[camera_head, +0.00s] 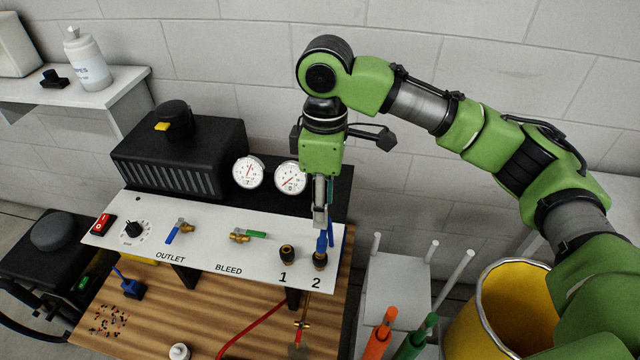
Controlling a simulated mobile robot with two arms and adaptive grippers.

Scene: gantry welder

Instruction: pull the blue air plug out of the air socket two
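The blue air plug (321,243) stands upright in air socket two (320,261), above the printed "2" on the white panel. A thin blue piece shows just to its right. My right gripper (321,219) points down from above, with its fingertips at the top of the blue plug and covering part of it. The fingers are seen nearly edge-on, so I cannot tell whether they are closed on the plug. Air socket one (287,252) is to the left, above the "1", with no plug in it. My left gripper is not in view.
Two round gauges (249,171) stand behind the panel (206,236). Valves with blue and green handles sit on its left and middle. A white rack (397,283) with pegs and a yellow bin (516,309) stand to the right. A red hose crosses the wooden bench.

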